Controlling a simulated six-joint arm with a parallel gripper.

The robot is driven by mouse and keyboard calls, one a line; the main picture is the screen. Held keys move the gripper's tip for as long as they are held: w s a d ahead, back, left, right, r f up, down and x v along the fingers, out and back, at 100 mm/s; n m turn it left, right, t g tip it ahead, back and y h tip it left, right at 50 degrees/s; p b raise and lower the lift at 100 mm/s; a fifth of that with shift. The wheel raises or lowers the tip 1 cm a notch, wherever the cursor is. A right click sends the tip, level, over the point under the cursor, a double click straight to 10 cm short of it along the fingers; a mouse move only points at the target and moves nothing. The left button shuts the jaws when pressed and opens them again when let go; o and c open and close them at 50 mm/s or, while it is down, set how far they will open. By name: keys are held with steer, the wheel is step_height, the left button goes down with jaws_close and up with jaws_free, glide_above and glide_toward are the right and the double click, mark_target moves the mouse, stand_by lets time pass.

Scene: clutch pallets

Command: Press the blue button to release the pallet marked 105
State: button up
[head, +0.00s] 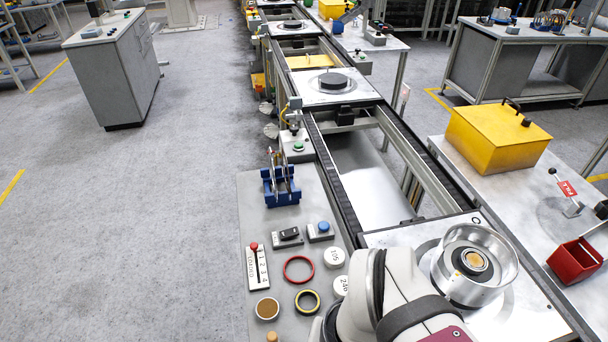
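The blue button (323,226) sits on a small grey box on the left side table, beside a box with a black rocker switch (288,235). A white round disc (334,257) in front of it bears a number that seems to read 105. A second numbered disc (341,285) lies nearer, partly hidden by my arm. The nearest pallet (380,238) is on the conveyor and carries a silver round housing (475,262). I cannot see a number on this pallet. My arm covers the bottom middle; my gripper's fingers do not show.
A green button (298,146) stands beside the conveyor farther back. A blue rack (280,188), a red-knobbed lever plate (256,265), a red ring (299,269) and a brown-filled cup (267,308) are on the left table. A yellow box (490,140) and red bin (574,272) are at right.

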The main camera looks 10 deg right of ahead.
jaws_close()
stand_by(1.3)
